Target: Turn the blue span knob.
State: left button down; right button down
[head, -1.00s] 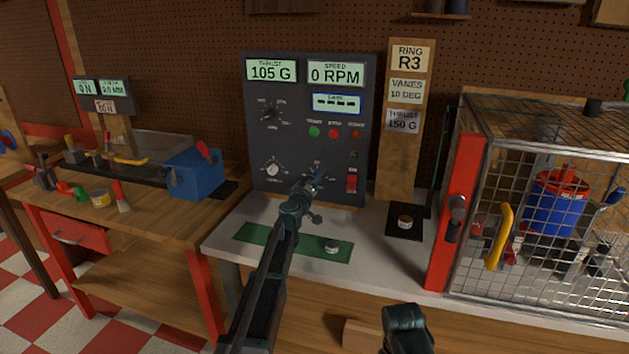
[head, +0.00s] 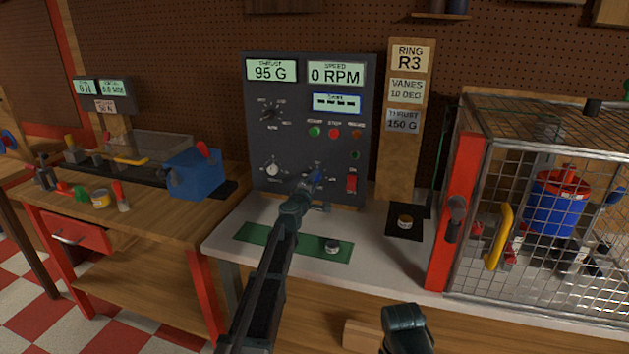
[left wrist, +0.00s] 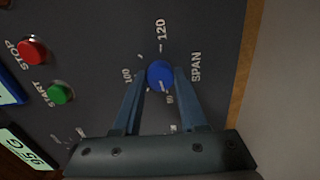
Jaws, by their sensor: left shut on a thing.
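The blue span knob (left wrist: 160,74) is on the dark control panel (head: 315,100), beside the SPAN label and a scale with 100 and 120. In the left wrist view my left gripper (left wrist: 159,80) has its two fingers on either side of the knob, shut on it. In the head view my left gripper (head: 312,182) reaches the panel's lower part and mostly hides the knob. The thrust display (head: 271,70) reads 95 G. The speed display (head: 336,73) reads 0 RPM. Part of my right arm shows at the bottom; its fingertips are not visible.
Green and red buttons (head: 334,133) and a red switch (head: 351,183) are near the knob. A white-pointer knob (head: 271,170) is left of it. A small weight (head: 332,246) sits on the green mat (head: 262,237). A wire cage (head: 545,250) stands right.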

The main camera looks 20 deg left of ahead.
pick_arm(q)
jog(key=shift+n, duration=0.3)
jog(key=shift+c, duration=2.2)
grip_release()
jog(key=shift+s, duration=0.1)
jog(key=s, duration=1.3)
jog(key=shift+s+a, duration=0.3)
jog(key=shift+s, duration=0.05)
